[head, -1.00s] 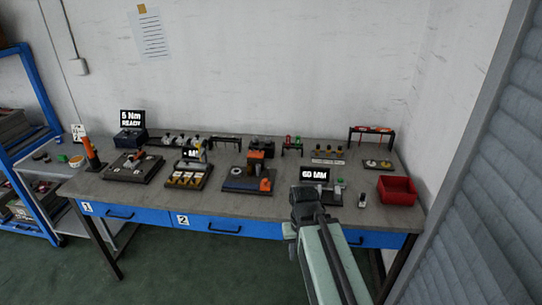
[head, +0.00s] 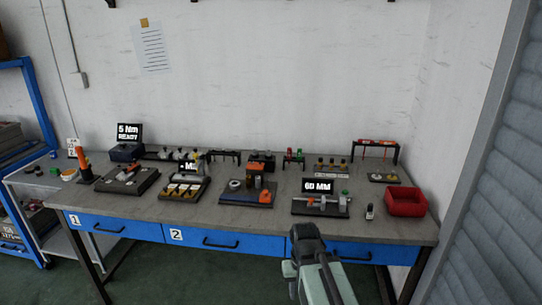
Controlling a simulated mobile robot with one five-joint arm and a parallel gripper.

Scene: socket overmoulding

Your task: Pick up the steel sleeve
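I cannot single out the steel sleeve for sure. A small pale and dark upright piece (head: 370,211) stands on the workbench (head: 410,233), just left of the red bin. Pale metal-looking parts also sit on the gauge station (head: 322,206) with the "60 MM" display. My gripper (head: 306,232) is at the bench's front edge in the picture, below the gauge station and apart from these parts. Its fingertips are too dark and small to tell open from shut. I see nothing held in it.
A red bin (head: 405,203) stands at the right end of the bench. Several fixtures and small racks fill the middle and back, including an orange-and-black press (head: 257,187). Blue drawers (head: 236,241) run along the front. A blue shelf (head: 37,100) stands at the left.

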